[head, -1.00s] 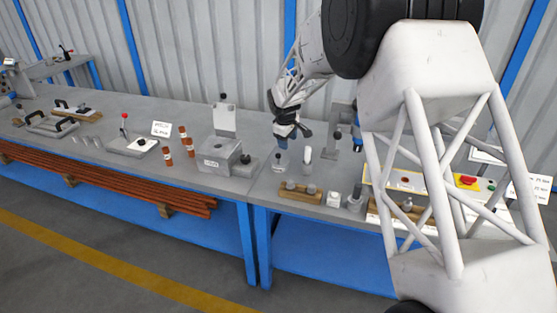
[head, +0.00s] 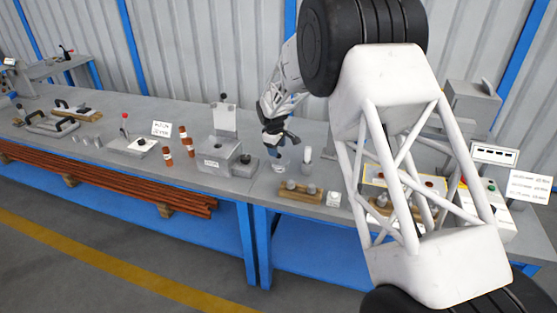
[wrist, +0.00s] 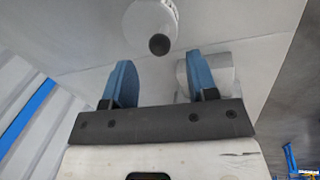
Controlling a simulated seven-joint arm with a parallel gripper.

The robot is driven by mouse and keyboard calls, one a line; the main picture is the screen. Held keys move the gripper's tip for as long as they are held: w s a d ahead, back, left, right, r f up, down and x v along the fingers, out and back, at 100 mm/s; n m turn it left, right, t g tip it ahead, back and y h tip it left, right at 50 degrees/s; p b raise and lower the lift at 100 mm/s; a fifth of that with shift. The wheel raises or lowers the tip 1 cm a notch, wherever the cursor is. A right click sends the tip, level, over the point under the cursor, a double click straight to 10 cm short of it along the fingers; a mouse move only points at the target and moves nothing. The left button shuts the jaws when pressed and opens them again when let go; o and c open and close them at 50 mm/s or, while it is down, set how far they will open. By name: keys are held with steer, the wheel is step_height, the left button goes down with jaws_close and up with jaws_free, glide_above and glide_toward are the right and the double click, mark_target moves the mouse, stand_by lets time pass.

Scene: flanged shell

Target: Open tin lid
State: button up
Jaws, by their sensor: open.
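A small round pale container with a dark knob on top (wrist: 152,22) lies just beyond my fingertips at the top of the wrist view; it may be the tin with its lid. In the head view a small pale round container (head: 280,166) stands on the bench, right below my gripper. My gripper (head: 273,150) points down over it; its dark body hides part of the container. In the wrist view my gripper (wrist: 161,80) is open, with its two blue fingers apart and nothing between them. The knob is ahead of the gap, apart from both fingers.
A pale grey cylindrical piece (wrist: 220,72) is behind the right finger. A white upright cylinder (head: 307,155) stands right of my gripper, a wooden block with pegs (head: 300,194) in front, and a grey labelled box (head: 214,158) to the left. The bench's front edge is near.

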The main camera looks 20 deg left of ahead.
mark_target(279, 158)
steer(key=shift+w+d+f, duration=0.1)
steer(key=shift+w+f, duration=0.1)
steer(key=shift+f, duration=0.95)
steer(key=shift+w+f, duration=0.25)
steer(key=shift+f, duration=0.85)
steer(key=shift+w+d+f, duration=0.1)
steer(key=shift+w+f, duration=0.1)
steer(key=shift+f, duration=0.95)
steer(key=shift+w+r, duration=0.1)
steer(key=shift+r, duration=0.05)
jaws_close()
